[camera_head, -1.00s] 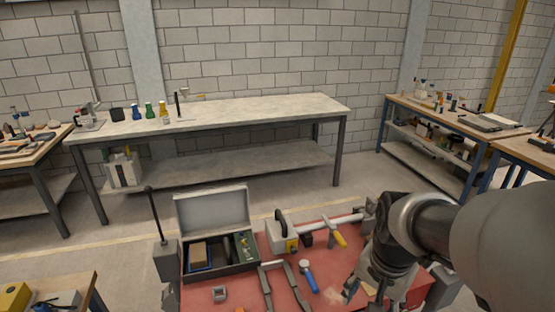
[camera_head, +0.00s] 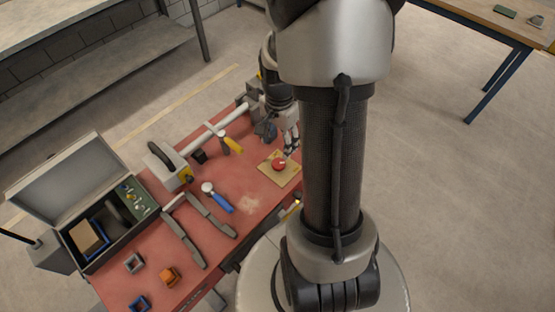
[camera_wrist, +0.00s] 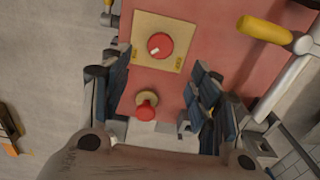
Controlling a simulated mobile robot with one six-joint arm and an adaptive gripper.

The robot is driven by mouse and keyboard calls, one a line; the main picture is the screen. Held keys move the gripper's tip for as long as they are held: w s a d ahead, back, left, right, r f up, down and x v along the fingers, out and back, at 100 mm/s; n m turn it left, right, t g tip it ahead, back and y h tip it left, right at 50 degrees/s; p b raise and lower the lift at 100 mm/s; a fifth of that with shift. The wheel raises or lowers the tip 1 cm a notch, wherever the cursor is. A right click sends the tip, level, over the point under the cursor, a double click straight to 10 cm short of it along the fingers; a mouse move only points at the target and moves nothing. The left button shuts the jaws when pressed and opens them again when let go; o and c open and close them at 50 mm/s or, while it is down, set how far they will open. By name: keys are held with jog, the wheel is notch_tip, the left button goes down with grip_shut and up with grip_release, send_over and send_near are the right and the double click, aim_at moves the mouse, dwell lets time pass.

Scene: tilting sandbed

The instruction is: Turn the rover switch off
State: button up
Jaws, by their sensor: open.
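A round red knob (camera_head: 278,165) with a small white mark sits on a square tan board (camera_head: 267,171) on the red bench top. In the wrist view the knob (camera_wrist: 160,46) and board (camera_wrist: 145,25) are at the top middle, with small yellow labels at the board's lower corners, too small to read. This looks like the rover switch. My gripper (camera_head: 289,143) is open and empty just beside and above the board. In the wrist view its dark fingers (camera_wrist: 157,80) are spread left and right below the knob, apart from it.
A second red button (camera_wrist: 147,106) on a yellowish base shows between the fingers. A yellow-handled hammer (camera_head: 229,143), a blue-handled tool (camera_head: 217,197) and a white pipe (camera_head: 215,130) lie left of the board. An open grey toolbox (camera_head: 120,240) stands further left.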

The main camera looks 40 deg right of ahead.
aim_at(278, 163)
notch_tip(278, 163, down, 10)
jog(key=b, duration=0.2)
jog(key=shift+f+b, duration=0.15)
jog(key=shift+b, duration=0.25)
jog(key=c, duration=1.1)
